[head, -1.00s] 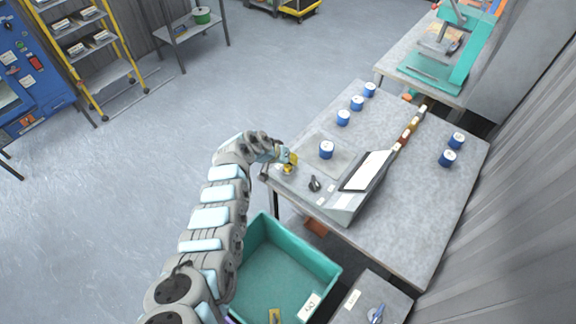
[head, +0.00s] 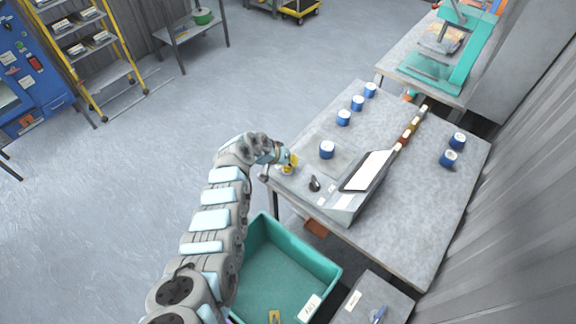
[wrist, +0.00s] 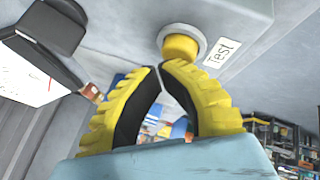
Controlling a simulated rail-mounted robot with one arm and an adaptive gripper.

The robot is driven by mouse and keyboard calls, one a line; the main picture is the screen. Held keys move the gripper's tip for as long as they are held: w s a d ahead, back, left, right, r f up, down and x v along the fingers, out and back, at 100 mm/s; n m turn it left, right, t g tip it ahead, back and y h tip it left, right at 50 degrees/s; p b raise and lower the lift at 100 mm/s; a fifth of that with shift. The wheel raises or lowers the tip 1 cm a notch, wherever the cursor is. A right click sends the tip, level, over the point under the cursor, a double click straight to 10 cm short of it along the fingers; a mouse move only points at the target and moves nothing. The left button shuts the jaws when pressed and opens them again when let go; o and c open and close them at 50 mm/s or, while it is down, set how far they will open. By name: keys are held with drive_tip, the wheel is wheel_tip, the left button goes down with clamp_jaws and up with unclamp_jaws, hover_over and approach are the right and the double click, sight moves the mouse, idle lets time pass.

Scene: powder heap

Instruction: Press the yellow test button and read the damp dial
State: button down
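The yellow test button (wrist: 180,46) sits in a round grey collar in the wrist view, beside a label reading "Test" (wrist: 222,53). My gripper (wrist: 159,67) has its two yellow, black-lined fingers together at the tips, with nothing visible between them. The tips are just below the button; I cannot tell whether they touch it. In the head view my gripper (head: 289,163) is at the near left edge of the table, beside the grey instrument. The instrument's sloped white panel (head: 368,170) may be the dial face; no reading is legible. It appears partly in the wrist view (wrist: 30,75).
The table (head: 420,215) holds a blue tin (head: 327,150) on a plate near the gripper and several more tins farther off. A black knob (head: 314,183) stands beside the instrument. A green bin (head: 330,262) is below the arm. The floor at left is open.

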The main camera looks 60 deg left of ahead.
drive_tip(key=shift+f+b, duration=0.3)
drive_tip(key=shift+f, duration=0.15)
drive_tip(key=shift+r, duration=0.15)
idle(0.5)
drive_tip(key=shift+r+p, duration=1.1)
drive_tip(key=shift+r, duration=0.25)
drive_tip(key=shift+r, duration=0.1)
drive_tip(key=shift+d+r+p, duration=0.1)
drive_tip(key=shift+r+p, duration=1.35)
drive_tip(key=shift+r, duration=0.95)
